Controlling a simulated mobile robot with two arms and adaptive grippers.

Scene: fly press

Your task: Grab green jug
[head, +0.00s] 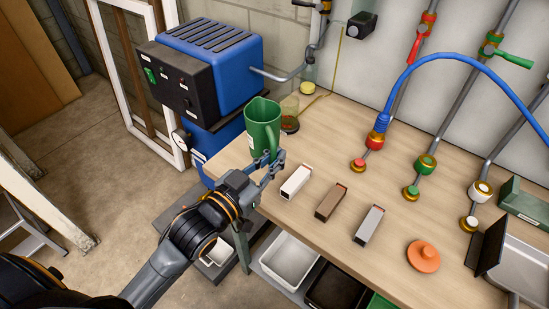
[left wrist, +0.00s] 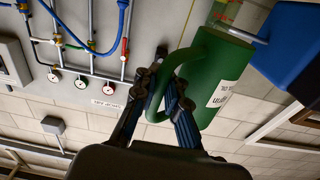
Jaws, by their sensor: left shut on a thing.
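The green jug (head: 262,126) is upright at the left end of the wooden bench in the head view, its handle towards my left gripper (head: 274,168). In the left wrist view the jug (left wrist: 215,70) shows large, with a white label on its side. My left gripper (left wrist: 163,88) is shut on the jug's handle, one finger on each side of it. I cannot tell whether the jug's base touches the bench. My right gripper is not in view.
A blue machine (head: 210,60) stands behind and left of the jug. Small blocks, including a brown one (head: 330,202), and an orange lid (head: 423,256) lie on the bench (head: 325,150). Pipes with coloured valves (head: 426,164) rise at the back. White and black trays sit below.

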